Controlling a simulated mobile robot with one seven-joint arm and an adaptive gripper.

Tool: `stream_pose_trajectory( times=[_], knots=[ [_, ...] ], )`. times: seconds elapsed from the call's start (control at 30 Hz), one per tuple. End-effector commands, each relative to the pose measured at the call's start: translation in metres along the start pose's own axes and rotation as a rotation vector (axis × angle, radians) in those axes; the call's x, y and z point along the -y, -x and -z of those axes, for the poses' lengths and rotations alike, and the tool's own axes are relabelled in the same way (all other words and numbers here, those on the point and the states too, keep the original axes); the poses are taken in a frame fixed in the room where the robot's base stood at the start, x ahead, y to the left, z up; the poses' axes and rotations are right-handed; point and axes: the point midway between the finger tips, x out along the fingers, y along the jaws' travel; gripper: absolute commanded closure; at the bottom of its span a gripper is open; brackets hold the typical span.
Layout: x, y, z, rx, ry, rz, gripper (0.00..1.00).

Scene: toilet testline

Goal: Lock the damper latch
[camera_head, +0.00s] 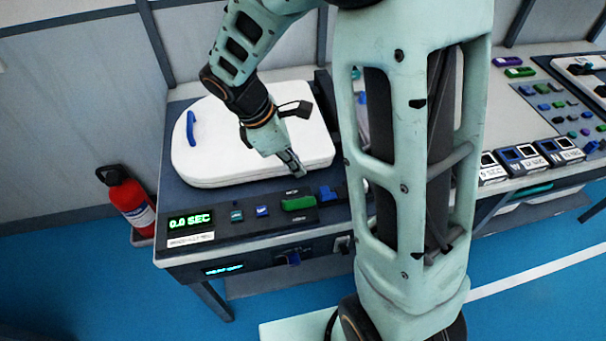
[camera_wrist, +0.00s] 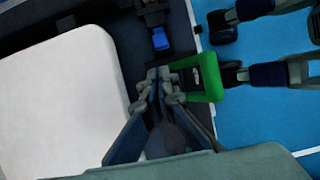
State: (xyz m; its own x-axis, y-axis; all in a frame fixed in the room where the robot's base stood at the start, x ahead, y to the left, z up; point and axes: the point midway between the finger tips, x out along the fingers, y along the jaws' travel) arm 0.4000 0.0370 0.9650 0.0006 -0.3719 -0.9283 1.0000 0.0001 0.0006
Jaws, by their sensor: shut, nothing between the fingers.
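My gripper (camera_head: 297,174) is shut and empty, pointing down over the front right edge of the white toilet lid. In the wrist view its fingertips (camera_wrist: 163,76) are together beside a green block (camera_wrist: 203,78). The green block (camera_head: 298,203) sits on the dark front panel, just in front of my gripper. A blue piece (camera_head: 327,193) on a dark mount is right of it; it also shows in the wrist view (camera_wrist: 160,40). No part is clearly labelled as the damper latch, so I cannot tell which one it is. I cannot tell whether my fingertips touch the green block.
The white lid (camera_head: 215,150) with a blue handle (camera_head: 191,129) lies on the bench. A green timer display (camera_head: 190,221) and small buttons are at the front left. A red extinguisher (camera_head: 129,200) stands at left. Another control bench (camera_head: 545,100) is at right.

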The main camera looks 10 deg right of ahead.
Motion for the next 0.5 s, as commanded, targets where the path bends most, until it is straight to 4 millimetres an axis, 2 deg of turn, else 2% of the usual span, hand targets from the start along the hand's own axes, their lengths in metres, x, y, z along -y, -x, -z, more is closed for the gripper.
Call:
stream_pose_trajectory(
  times=[0.3,0.5],
  knots=[
    [0.001,-0.059,0.000,0.001,0.001,0.005,1.00],
    [0.001,-0.083,0.000,0.001,0.001,0.003,1.00]
  ],
)
